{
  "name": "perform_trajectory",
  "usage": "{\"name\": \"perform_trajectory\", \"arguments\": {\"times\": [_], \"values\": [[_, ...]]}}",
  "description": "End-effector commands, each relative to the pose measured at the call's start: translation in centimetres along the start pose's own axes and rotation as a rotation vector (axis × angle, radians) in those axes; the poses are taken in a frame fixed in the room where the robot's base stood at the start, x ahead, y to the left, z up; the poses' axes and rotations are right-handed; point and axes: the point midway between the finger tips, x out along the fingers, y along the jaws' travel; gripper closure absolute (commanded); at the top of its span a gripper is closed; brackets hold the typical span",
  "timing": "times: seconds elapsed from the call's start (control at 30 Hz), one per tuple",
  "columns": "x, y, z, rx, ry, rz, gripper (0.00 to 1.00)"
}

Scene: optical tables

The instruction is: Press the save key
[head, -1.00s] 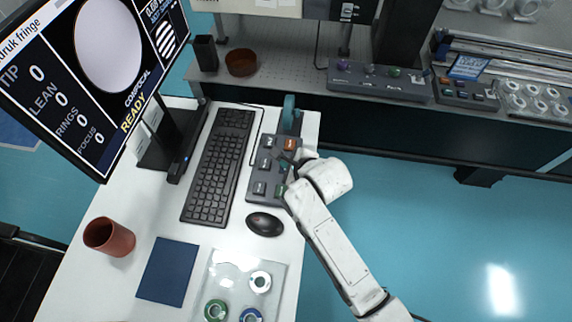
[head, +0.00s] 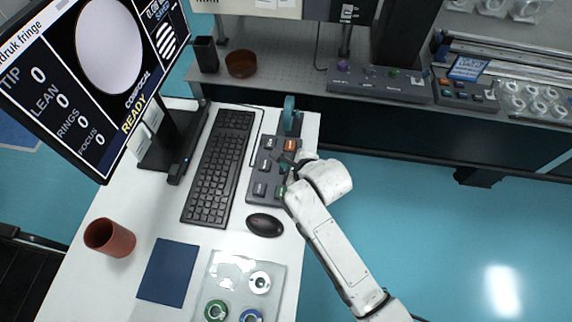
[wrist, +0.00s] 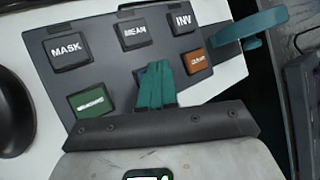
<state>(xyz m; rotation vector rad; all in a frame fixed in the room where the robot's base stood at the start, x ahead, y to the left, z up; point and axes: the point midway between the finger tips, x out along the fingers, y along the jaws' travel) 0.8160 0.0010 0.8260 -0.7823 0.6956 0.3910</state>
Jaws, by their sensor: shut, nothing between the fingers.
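The keypad (head: 251,199) is a dark panel on the white desk, right of the keyboard. In the wrist view it has grey keys marked MASK (wrist: 66,52), MEAN (wrist: 133,34) and INV (wrist: 183,22), a green key (wrist: 91,101) and an orange key (wrist: 199,64). My gripper (wrist: 157,72) is shut and empty, its teal fingertips over the middle key of the near row, between green and orange. The fingers hide most of that key, so its label is not readable and I cannot tell whether they touch it. My gripper (head: 284,167) is also over the panel in the head view.
The monitor (head: 100,80) shows READY, with small text resembling SAVED at its top right. The keyboard (head: 217,168) and mouse (head: 265,224) lie left of and below the keypad.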

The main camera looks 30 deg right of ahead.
Motion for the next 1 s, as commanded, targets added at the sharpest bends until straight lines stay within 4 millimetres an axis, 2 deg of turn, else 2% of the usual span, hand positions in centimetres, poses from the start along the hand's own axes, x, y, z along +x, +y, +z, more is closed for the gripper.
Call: {"name": "perform_trajectory", "arguments": {"times": [0.2, 0.63, 1.0], "values": [[-0.9, -0.6, 0.6, 0.0, 0.0, 0.001, 1.0], [-1.1, -0.8, 0.8, 0.0, 0.0, 0.0, 1.0], [-3.4, -2.5, 2.5, 0.0, -0.001, -0.001, 1.0]]}}
